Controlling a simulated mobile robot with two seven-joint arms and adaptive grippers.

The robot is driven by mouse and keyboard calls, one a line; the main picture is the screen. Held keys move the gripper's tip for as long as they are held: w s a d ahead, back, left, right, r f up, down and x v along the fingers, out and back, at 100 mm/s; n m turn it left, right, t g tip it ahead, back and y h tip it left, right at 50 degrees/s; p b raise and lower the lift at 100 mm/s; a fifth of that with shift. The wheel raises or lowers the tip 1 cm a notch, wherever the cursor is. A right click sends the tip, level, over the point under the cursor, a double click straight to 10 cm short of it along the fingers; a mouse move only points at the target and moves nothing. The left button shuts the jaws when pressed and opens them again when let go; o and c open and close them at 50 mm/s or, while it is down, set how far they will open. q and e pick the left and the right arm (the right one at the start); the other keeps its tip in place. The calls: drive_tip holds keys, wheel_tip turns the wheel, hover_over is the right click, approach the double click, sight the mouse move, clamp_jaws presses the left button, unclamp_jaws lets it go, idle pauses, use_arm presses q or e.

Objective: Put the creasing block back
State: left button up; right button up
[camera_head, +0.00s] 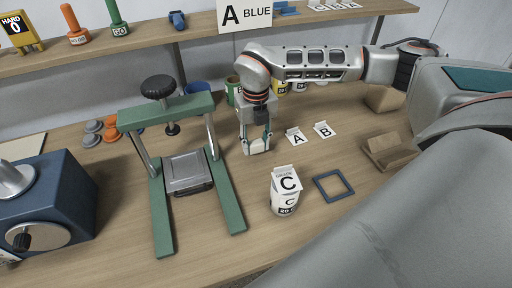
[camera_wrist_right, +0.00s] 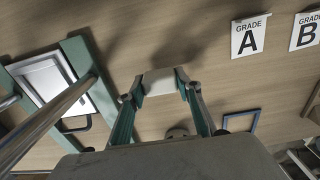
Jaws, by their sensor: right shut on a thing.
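My right gripper (camera_head: 257,143) is shut on a pale block (camera_head: 258,148), which I take to be the creasing block. In the right wrist view the pale block (camera_wrist_right: 160,82) sits across between the two green-sided fingertips (camera_wrist_right: 159,84). The gripper points down just right of the green press frame (camera_head: 227,197). Whether the block touches the table is hard to tell. The press has a black knob (camera_head: 158,87) on top and a grey metal plate (camera_head: 188,172) between its rails. The plate and rail also show at the left of the wrist view. My left gripper is not in view.
Cards A (camera_head: 298,137) and B (camera_head: 325,130) lie behind a blue square frame (camera_head: 334,186). A blue machine (camera_head: 45,205) is at left, a cardboard tray (camera_head: 390,151) at right. A shelf (camera_head: 195,35) runs along the back.

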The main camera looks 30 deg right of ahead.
sight(256, 142)
drive_tip(key=shift+f, duration=1.1)
drive_tip(key=shift+f, duration=0.15)
drive_tip(key=o, duration=1)
wheel_tip(256, 142, up, 12)
drive_tip(key=shift+r+b, duration=0.2)
drive_tip(key=shift+b, duration=0.2)
